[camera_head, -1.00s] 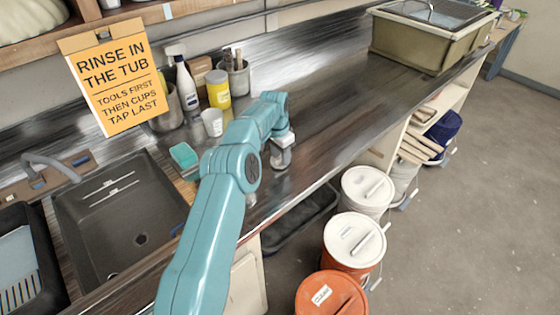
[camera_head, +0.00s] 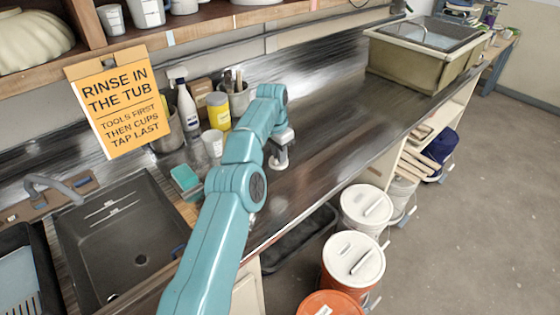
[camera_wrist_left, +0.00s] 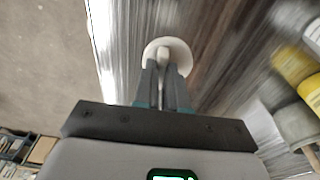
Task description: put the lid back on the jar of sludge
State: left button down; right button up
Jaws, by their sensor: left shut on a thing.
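My left gripper (camera_head: 281,154) is over the dark counter, right of the cups and bottles. It is shut on a small white round lid (camera_wrist_left: 181,52); in the left wrist view the fingers (camera_wrist_left: 162,75) pinch its raised middle. In the head view the lid (camera_head: 279,165) shows as a pale disc under the gripper, apparently above the counter. I cannot pick out the jar of sludge for sure. A yellow jar (camera_head: 218,112) stands at the back left of the gripper, behind a white cup (camera_head: 213,144). My right gripper is not in view.
A spray bottle (camera_head: 187,107), a tool pot (camera_head: 236,97) and a green sponge (camera_head: 185,178) stand near the sink (camera_head: 125,235). A large tub (camera_head: 420,65) stands at the counter's far end. Lidded buckets (camera_head: 352,258) line the floor. The counter between gripper and tub is clear.

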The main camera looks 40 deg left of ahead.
pick_arm(q)
jog(key=s+a+r, duration=0.3)
jog(key=s+r, duration=0.8)
jog(key=s, duration=0.2)
notch_tip(320, 180, down, 6)
jog(key=b, duration=0.5)
jog(key=shift+b, duration=0.35)
jog(key=shift+w, duration=0.1)
jog(key=shift+f, duration=0.4)
dwell(0.3)
jog(key=shift+f, duration=0.45)
dwell(1.1)
jog(key=c, duration=0.6)
grip_release()
